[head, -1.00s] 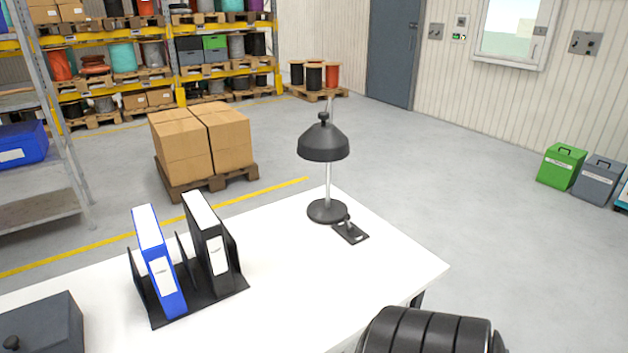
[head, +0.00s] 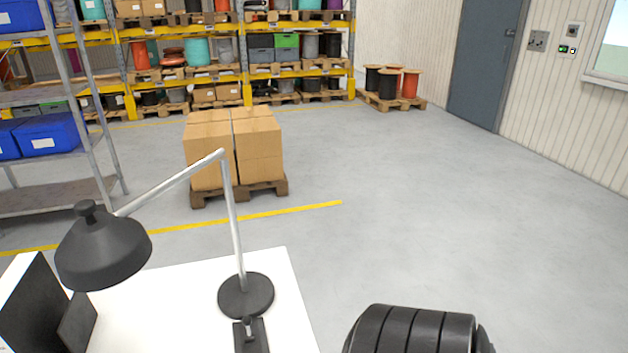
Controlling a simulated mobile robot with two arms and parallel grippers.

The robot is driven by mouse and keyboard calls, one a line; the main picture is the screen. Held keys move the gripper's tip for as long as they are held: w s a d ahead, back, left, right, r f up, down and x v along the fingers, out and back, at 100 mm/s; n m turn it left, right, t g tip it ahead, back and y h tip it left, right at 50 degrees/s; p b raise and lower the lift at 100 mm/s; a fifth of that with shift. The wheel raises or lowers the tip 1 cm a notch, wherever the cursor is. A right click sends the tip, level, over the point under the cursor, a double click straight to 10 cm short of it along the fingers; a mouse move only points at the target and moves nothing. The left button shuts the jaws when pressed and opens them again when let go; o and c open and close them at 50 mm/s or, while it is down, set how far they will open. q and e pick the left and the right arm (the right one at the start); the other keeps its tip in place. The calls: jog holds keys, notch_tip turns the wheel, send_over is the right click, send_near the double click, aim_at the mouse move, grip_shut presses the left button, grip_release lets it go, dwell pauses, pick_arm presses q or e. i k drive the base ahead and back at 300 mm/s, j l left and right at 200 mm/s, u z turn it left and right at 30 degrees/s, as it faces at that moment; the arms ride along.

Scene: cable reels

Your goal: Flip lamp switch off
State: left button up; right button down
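A black desk lamp (head: 103,248) with a grey jointed pole stands on the white table (head: 165,318). Its round base (head: 246,296) is near the table's far right corner, and its shade hangs out to the left. The lamp switch (head: 249,335) is a small black plate with a little lever, just in front of the base and partly cut off by the bottom edge. I cannot tell which way the lever is set. A black ribbed part of my own arm (head: 415,332) shows at the bottom, right of the table. Neither gripper is in view.
A black binder (head: 30,305) stands in a holder at the table's left. Beyond the table, boxes (head: 233,145) sit on a pallet. Shelving (head: 60,95) is at the left, and cable reels (head: 392,85) stand on a pallet at the back. The floor to the right is clear.

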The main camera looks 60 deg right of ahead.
aim_at(246, 321)
jog(key=k+l, duration=0.15)
jog(key=l, duration=0.2)
jog(key=k+l, duration=0.15)
jog(key=l, duration=0.25)
jog(key=k+l, duration=0.2)
jog(key=l, duration=0.15)
jog(key=k+l, duration=0.15)
jog(key=l, duration=0.2)
